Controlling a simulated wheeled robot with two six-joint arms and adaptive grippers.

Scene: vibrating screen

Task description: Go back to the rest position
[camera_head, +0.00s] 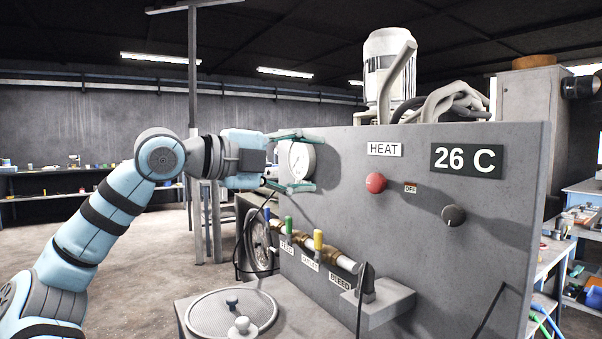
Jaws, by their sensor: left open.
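My left arm comes in from the left and reaches toward the grey panel (335,165) of the machine. I cannot tell whether the fingers touch the gauge. My right gripper is not in view.
The panel carries a red knob (375,183), a dark knob (453,215) and a 26 C display (467,160). Below are valves with blue, green and yellow handles (318,240) and a round mesh screen (208,316). Open floor (140,270) lies to the left.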

